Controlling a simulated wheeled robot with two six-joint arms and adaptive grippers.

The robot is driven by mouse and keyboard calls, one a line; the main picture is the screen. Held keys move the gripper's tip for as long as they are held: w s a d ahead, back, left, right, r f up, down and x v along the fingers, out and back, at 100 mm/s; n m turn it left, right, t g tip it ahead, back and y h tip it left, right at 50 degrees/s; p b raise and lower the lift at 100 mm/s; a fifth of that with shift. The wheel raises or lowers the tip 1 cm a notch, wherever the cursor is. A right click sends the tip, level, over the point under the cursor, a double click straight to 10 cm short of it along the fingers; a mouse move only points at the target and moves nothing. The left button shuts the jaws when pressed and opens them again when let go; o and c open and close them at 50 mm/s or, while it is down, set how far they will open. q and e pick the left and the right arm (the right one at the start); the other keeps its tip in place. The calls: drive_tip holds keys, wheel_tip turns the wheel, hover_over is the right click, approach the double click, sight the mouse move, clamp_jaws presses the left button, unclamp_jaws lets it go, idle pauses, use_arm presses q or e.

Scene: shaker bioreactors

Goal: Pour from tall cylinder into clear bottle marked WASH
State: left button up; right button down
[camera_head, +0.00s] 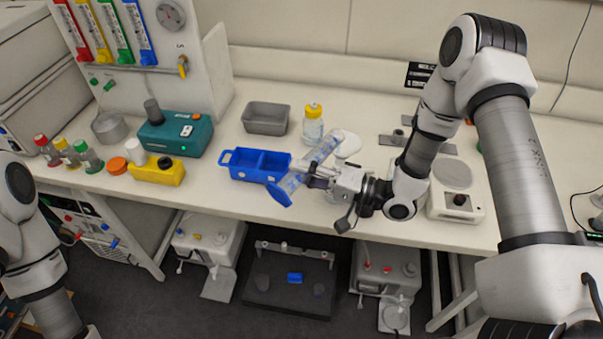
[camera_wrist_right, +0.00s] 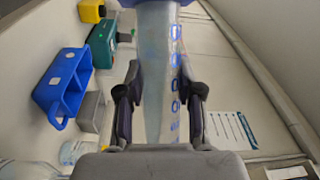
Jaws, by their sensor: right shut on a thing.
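The tall cylinder (camera_head: 322,152) is clear with a blue base and blue markings. My right gripper (camera_head: 318,178) is shut on it and holds it above the bench, tilted, with its blue base down to the left and its other end up to the right. In the right wrist view, the cylinder (camera_wrist_right: 158,70) runs between the two fingers. A clear bottle with a yellow cap (camera_head: 313,129) stands just behind the cylinder. No WASH marking can be read on it. A clear vessel (camera_wrist_right: 75,151) shows at the lower left of the wrist view. My left gripper is out of view.
A blue divided tray (camera_head: 238,176) sits left of the cylinder's base, and a grey bin (camera_head: 266,118) behind it. A white round piece (camera_head: 347,146) lies close to the cylinder's upper end. A scale-like device (camera_head: 454,190) stands at the right. A teal device (camera_head: 174,135) stands further left.

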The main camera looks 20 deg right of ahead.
sight(305, 157)
drive_tip(key=shift+r, duration=0.25)
drive_tip(key=shift+w+d+r+m+t, duration=0.1)
drive_tip(key=shift+r+m+t, duration=0.3)
drive_tip(key=shift+r+m, duration=0.4)
drive_tip(key=shift+m+y, duration=0.3)
drive_tip(key=shift+w+d+r+m+t, duration=0.1)
drive_tip(key=shift+d+r+m+t, duration=0.1)
drive_tip(key=shift+r+m, duration=0.25)
drive_tip(key=shift+d+r+m+t, duration=0.1)
drive_tip(key=shift+r+m+t, duration=0.1)
drive_tip(key=shift+r+m, duration=0.2)
drive_tip(key=shift+r, duration=0.1)
idle(1.0)
